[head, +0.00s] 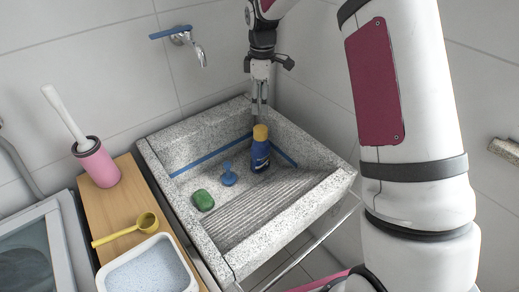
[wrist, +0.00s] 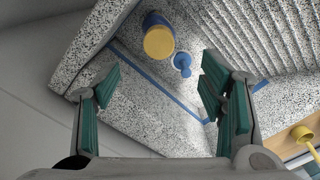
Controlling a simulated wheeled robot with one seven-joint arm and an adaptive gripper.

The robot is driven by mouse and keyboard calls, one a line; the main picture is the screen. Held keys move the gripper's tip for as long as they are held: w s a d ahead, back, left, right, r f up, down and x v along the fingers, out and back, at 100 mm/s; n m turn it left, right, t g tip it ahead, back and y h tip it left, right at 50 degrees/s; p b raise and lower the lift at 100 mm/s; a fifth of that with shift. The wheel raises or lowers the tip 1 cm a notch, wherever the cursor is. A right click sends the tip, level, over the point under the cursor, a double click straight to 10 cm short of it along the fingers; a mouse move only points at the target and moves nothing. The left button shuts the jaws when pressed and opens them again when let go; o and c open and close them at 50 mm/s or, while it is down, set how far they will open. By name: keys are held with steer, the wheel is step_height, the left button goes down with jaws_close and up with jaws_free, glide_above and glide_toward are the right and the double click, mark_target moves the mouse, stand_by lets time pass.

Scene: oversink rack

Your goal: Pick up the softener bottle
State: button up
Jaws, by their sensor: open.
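The softener bottle (head: 260,152) is dark blue with a yellow cap. It stands upright in the grey speckled stone sink (head: 222,240), near its far right corner. In the wrist view the bottle (wrist: 157,36) is seen from above, cap towards me, at the top of the picture. My gripper (head: 259,110) is above the back of the sink, just behind and above the bottle in the head view. In the wrist view my gripper (wrist: 160,90) has its green-padded fingers spread wide with nothing between them. The bottle is beyond the fingertips, and I see no contact.
A blue plug (head: 228,175) and a green sponge (head: 203,200) lie in the sink near the bottle. A tap (head: 190,40) is on the wall behind. A wooden board (head: 128,195) at left bears a pink brush holder (head: 99,163), yellow scoop (head: 128,228) and white tub (head: 150,270).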

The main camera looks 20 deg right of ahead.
mark_target(260, 128)
step_height(260, 128, down, 8)
steer(key=shift+r, duration=0.2)
steer(key=shift+w+a+f+p, duration=0.15)
steer(key=shift+f+p, duration=0.3)
steer(key=shift+f, duration=2.25)
jaws_close()
